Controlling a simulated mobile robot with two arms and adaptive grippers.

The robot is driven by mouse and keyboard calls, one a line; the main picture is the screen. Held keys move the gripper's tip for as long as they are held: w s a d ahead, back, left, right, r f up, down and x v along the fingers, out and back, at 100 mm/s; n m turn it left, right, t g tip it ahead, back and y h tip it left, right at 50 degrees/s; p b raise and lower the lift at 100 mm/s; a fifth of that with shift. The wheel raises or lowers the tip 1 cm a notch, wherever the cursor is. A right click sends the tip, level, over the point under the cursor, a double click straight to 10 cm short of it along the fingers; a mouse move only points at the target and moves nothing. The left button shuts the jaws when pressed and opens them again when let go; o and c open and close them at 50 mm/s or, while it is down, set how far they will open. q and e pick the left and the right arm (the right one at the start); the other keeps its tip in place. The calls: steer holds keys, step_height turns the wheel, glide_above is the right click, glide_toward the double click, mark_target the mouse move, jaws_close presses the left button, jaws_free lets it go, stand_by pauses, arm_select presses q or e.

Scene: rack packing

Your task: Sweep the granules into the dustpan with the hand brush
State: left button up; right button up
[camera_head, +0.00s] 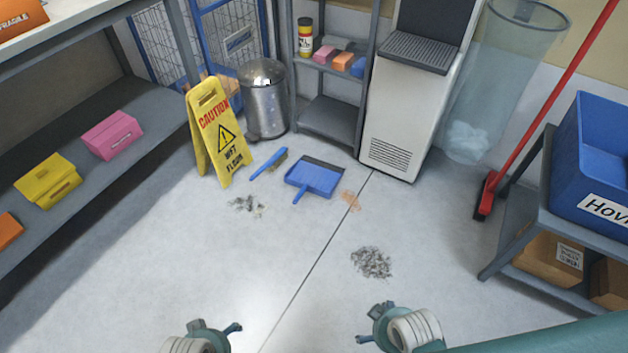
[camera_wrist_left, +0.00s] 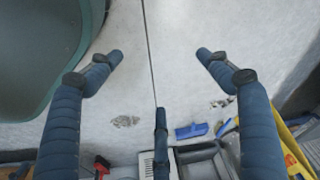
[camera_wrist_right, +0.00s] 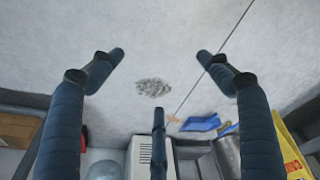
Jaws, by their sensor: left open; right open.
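The blue dustpan (camera_head: 318,178) lies on the floor in the middle of the head view, its short handle toward me. The blue hand brush (camera_head: 268,164) lies just left of it, near the caution sign. A grey granule pile (camera_head: 371,262) lies right of the floor seam. A smaller grey scatter (camera_head: 246,206) lies below the brush. My left gripper (camera_head: 215,328) is open and empty at the bottom edge. My right gripper (camera_head: 374,322) is open and empty, nearer me than the larger pile. The pile also shows in the right wrist view (camera_wrist_right: 153,87).
A yellow caution sign (camera_head: 219,135) stands behind the scatter, beside a metal bin (camera_head: 265,100). An orange patch (camera_head: 350,200) marks the floor right of the dustpan. A long red broom (camera_head: 487,192) leans beside the right-hand shelf (camera_head: 520,235). The central floor is largely open.

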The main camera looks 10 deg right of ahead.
stand_by(0.3)
steer(key=shift+w+r, duration=0.1)
steer(key=c, duration=0.4)
steer(key=shift+r+p, duration=0.25)
steer(key=shift+p, duration=0.5)
steer(key=c, duration=0.5)
steer(key=shift+s+r+p, duration=0.3)
steer(key=shift+s+p, duration=0.05)
steer(key=shift+p, duration=0.8)
steer(key=shift+c, duration=0.4)
arm_select(q)
steer(key=s+a+r+g+p, duration=0.1)
steer(key=s+r+p, duration=0.4)
steer(key=s+p, duration=0.5)
steer(key=s+a+r+p, duration=0.2)
steer(key=s+r+p, duration=0.3)
steer(key=p, duration=1.6)
steer(key=s, duration=0.5)
steer(key=shift+a+r+g, duration=0.2)
steer(key=shift+r+g, duration=0.05)
steer(key=shift+g, duration=0.15)
arm_select(e)
steer(key=s+d+r+g, duration=0.1)
steer(key=s+r, duration=0.3)
steer(key=s, duration=0.5)
steer(key=s+d+r, duration=0.2)
steer(key=s+r, duration=0.3)
steer(key=s, duration=0.5)
steer(key=shift+s+d+g, duration=0.2)
steer(key=shift+g, duration=0.2)
